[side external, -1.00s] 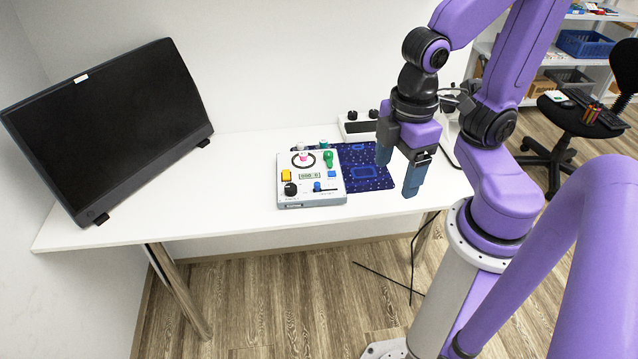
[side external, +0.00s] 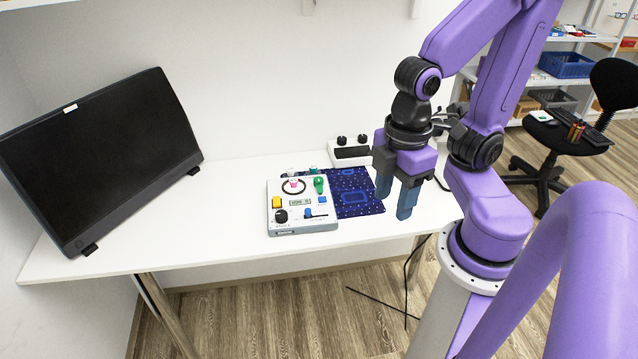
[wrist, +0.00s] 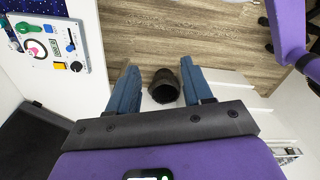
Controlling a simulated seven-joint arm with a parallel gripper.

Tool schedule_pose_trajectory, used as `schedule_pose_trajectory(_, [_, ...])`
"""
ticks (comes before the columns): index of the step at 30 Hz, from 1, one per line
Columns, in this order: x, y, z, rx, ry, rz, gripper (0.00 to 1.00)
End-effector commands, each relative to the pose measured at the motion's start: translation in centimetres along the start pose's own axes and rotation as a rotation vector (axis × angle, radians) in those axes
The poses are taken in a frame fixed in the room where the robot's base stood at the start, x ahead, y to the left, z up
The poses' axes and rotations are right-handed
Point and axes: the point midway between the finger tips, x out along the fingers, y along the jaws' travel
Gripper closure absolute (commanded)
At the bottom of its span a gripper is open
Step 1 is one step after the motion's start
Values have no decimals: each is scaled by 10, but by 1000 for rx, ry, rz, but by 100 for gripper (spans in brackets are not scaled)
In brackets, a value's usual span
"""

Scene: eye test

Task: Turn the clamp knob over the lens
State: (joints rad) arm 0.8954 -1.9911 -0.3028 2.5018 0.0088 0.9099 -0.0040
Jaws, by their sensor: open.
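A grey control box (side external: 302,226) sits on the white table in the side view; it also shows at the upper left of the wrist view (wrist: 88,57). On it are a pink part (side external: 293,184) inside a dark ring, a green handle or knob (side external: 319,186) and a black knob (side external: 281,216). I cannot tell which one is the clamp knob, and no lens is clearly recognisable. My gripper (side external: 395,205) is open and empty, pointing down to the right of the box, apart from it. Both fingers show in the wrist view (wrist: 159,76).
A dark blue patterned mat (side external: 372,208) lies right of the box. A white unit with two black knobs (side external: 336,151) stands behind. A large black monitor (side external: 95,155) stands at left. A dark hollow round object (wrist: 164,88) shows between the fingers.

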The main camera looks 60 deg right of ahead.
Motion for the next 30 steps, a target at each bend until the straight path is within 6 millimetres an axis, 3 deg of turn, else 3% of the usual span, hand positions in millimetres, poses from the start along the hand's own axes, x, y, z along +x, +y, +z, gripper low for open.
schedule_pose_trajectory(4, [3,-2,-17,54,38,-66,58])
schedule_pose_trajectory(8, [5,1,-52,167,131,-169,58])
schedule_pose_trajectory(14, [4,36,-116,400,332,-258,58])
schedule_pose_trajectory(18, [4,82,-151,592,469,-249,58])
schedule_pose_trajectory(22, [7,136,-169,785,575,-191,58])
schedule_pose_trajectory(26, [12,195,-169,989,645,-93,58])
schedule_pose_trajectory(30, [23,255,-148,1217,668,41,58])
